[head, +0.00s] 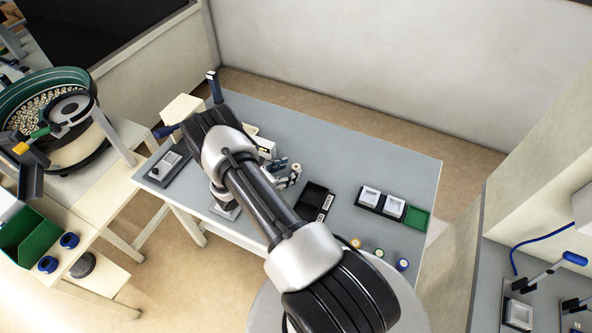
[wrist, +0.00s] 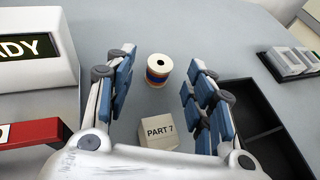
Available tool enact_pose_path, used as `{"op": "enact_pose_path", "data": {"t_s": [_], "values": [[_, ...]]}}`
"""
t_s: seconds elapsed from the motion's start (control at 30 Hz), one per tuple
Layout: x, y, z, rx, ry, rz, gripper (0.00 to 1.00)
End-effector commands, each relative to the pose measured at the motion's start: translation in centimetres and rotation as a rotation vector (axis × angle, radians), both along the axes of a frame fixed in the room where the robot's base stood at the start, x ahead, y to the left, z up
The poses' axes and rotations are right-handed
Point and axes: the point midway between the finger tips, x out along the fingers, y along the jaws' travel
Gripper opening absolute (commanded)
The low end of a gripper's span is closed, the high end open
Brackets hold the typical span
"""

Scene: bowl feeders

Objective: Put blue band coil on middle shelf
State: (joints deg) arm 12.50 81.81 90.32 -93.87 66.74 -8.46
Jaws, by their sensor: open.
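A spool (wrist: 158,70) with a cream top, copper winding and blue band stands upright on the grey table in the wrist view. My gripper (wrist: 160,64) is open, its blue-padded fingers on either side of the spool's place in the picture. I cannot tell how far away the spool is. In the head view my gripper (head: 282,174) is over the middle of the table, and a pale spool top (head: 296,167) shows beside its fingers. Another round piece with a blue rim (head: 402,264) sits at the table's front edge. I cannot identify a middle shelf.
A cream PART 7 block (wrist: 158,132) lies nearer between the fingers. A black divided tray (wrist: 262,125) is close on the right, a white display box (wrist: 38,75) on the left. White parts in a holder (head: 382,204) and a green tray (head: 417,218) stand at the right.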

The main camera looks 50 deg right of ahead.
Motion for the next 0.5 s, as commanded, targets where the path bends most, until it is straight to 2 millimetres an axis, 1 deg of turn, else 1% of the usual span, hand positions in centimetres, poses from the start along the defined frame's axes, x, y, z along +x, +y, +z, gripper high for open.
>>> {"op": "enact_pose_path", "data": {"t_s": [0.03, 0.1, 0.2, 0.47, 0.5], "values": [[-0.2, -0.9, -0.5, 0.001, 0.000, -0.004, 0.49], [-0.3, -1.8, -0.9, 0.001, 0.000, -0.003, 0.49], [-0.3, -2.5, -1.2, 0.001, 0.001, -0.002, 0.49], [-0.3, -2.8, -1.2, 0.000, 0.001, 0.000, 0.49], [-0.3, -2.8, -1.2, 0.000, 0.001, 0.000, 0.47]]}}
